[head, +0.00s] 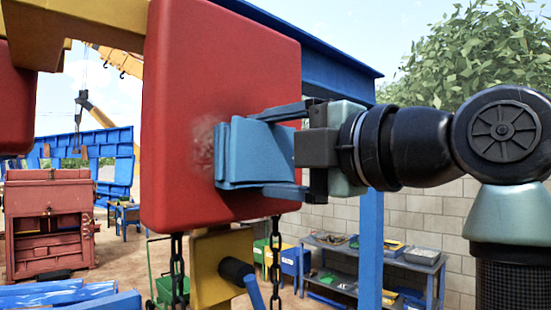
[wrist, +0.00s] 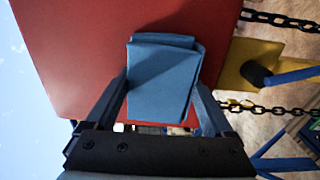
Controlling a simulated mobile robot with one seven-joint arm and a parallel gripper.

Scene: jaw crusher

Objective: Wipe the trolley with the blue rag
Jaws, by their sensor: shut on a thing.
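The blue rag (head: 255,152) is a folded pad held between the two fingers of my gripper (head: 285,150). In the wrist view the rag (wrist: 163,80) sits between the fingers of my gripper (wrist: 165,95), with its far end at the red face. The trolley (head: 230,75) is the large red block with rounded edges in the middle of the head view. It also fills the upper middle of the wrist view (wrist: 90,50). The rag's left edge is against or very close to the red face, beside a pale, dusty smudge (head: 205,142). The rag hides part of that smudge.
Chains (head: 177,265) and a yellow block with a black-and-blue handle (head: 235,270) hang below the trolley. A blue beam (head: 325,60) and post (head: 370,245) stand behind. A shelf rack (head: 380,265) is by the wall. A red crusher (head: 50,225) stands far left.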

